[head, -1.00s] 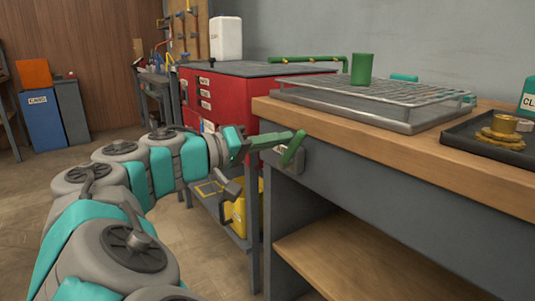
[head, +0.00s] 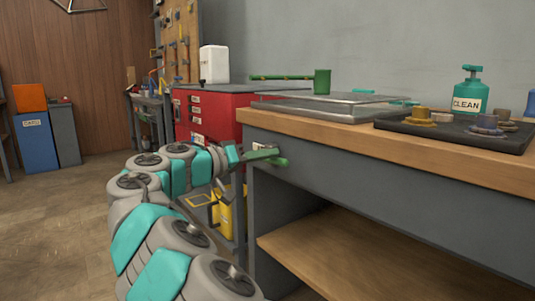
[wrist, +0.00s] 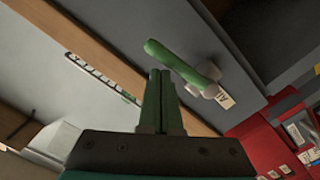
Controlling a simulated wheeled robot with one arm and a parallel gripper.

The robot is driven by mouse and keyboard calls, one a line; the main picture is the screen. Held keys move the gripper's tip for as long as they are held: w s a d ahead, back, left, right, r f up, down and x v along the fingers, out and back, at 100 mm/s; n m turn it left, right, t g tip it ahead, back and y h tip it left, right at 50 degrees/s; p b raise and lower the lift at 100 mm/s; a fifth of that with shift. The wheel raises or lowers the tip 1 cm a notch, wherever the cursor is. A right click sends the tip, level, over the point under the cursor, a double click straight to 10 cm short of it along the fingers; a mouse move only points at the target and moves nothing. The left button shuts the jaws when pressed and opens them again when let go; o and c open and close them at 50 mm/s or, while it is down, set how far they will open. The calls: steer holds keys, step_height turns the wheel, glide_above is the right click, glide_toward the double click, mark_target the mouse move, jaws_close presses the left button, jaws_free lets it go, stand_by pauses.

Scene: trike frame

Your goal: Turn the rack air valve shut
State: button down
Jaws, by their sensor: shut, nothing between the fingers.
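The rack air valve is a green lever on a grey body at the bench's front face; it shows in the wrist view (wrist: 183,62), with a pale tag beside the body. The lever lies about parallel to the bench's wooden edge. In the head view its rounded green end (head: 279,162) shows just past my fingers. My gripper (head: 276,152) is shut and empty, its green fingers beside the lever. In the wrist view the fingertips (wrist: 160,72) are near the lever's free end; I cannot tell whether they touch. The valve body is mostly hidden in the head view.
The wooden bench top (head: 350,135) overhangs the valve. A red cabinet (head: 215,115) and yellow container (head: 226,217) stand behind my arm. Open floor lies left.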

steer(key=shift+s+d+f, duration=0.1)
steer(key=shift+f, duration=0.3)
stand_by(0.4)
